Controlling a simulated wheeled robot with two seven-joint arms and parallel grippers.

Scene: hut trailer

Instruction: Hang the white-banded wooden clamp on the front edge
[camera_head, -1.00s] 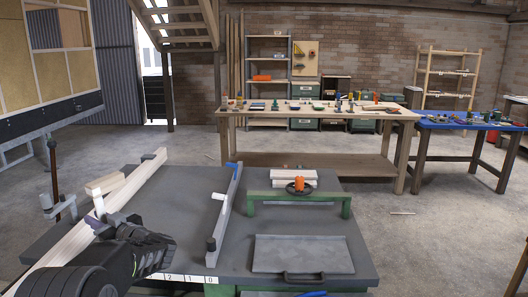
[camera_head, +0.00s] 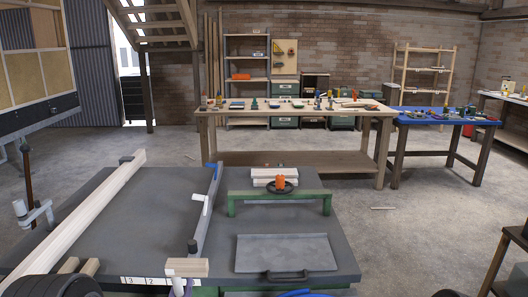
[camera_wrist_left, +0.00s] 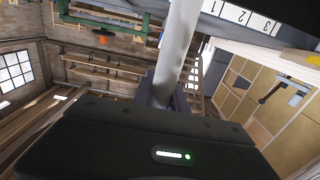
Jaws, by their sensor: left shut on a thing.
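The wooden clamp (camera_head: 187,267) shows as a pale wooden block at the table's front edge, just in front of the near end of the fence. A pale bar runs down from it out of the head view. Its white band cannot be made out clearly. In the left wrist view, a light grey bar (camera_wrist_left: 178,45) rises from my left gripper (camera_wrist_left: 160,92), which is shut on it. The gripper's fingers are below the head view; only a dark part of my left arm shows at lower left. I cannot tell whether the clamp touches the front edge (camera_head: 150,282).
A long wooden beam (camera_head: 90,210) lies along the left of the dark table (camera_head: 140,225). The fence (camera_head: 207,210), a green frame (camera_head: 280,195) and a grey tray (camera_head: 285,253) stand to the right. A workbench (camera_head: 290,110) is behind.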

